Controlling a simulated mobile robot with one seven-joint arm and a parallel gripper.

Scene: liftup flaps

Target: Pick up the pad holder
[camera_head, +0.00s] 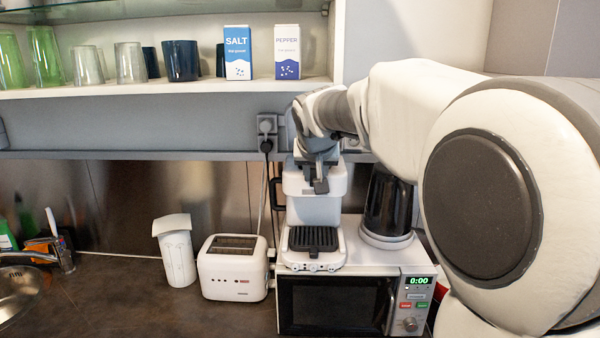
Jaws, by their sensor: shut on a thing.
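My gripper (319,170) is in front of the top of a white coffee machine (314,210), pointing down. It is shut on a small dark grey piece (321,186), mostly hidden by the fingers. I cannot tell whether this piece is the pad holder or a part of the machine, nor whether it touches the machine. No other pad holder can be made out. The machine has a black drip grate (313,240) at its front.
The coffee machine stands on a microwave (336,305), left of a dark cylindrical appliance (388,205). A toaster (232,268) and a white container (177,255) are to the left. A shelf (150,88) with glasses, salt and pepper hangs above. The front left counter is clear.

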